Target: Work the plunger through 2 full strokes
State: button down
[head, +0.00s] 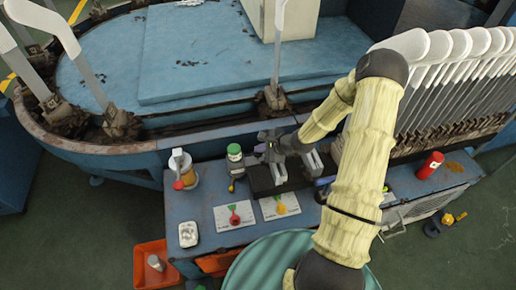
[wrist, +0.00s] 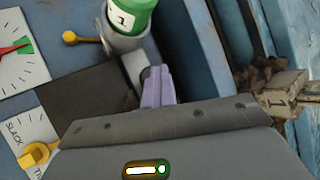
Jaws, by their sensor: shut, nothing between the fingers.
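My gripper (head: 270,153) is over the back part of the bench, just right of a green-capped bottle (head: 235,153). In the wrist view its pale fingers (wrist: 158,88) are together and empty, in front of a dark plate. The bottle, marked 1 (wrist: 128,15), sits in a grey holder with a yellow ball knob (wrist: 70,37). I cannot tell for sure which part is the plunger.
Two dial plates with a red pointer (head: 234,219) and a yellow pointer (head: 281,208) lie on the bench front. An orange tray (head: 150,280) lies below.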

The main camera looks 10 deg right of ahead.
aim_at(261, 154)
jog(key=shift+r+p, duration=1.55)
jog(key=shift+p, duration=0.5)
notch_tip(261, 154, up, 5)
jog(key=p, duration=0.5)
jog(key=shift+p, duration=0.35)
jog(key=shift+f, duration=0.1)
dwell(0.4)
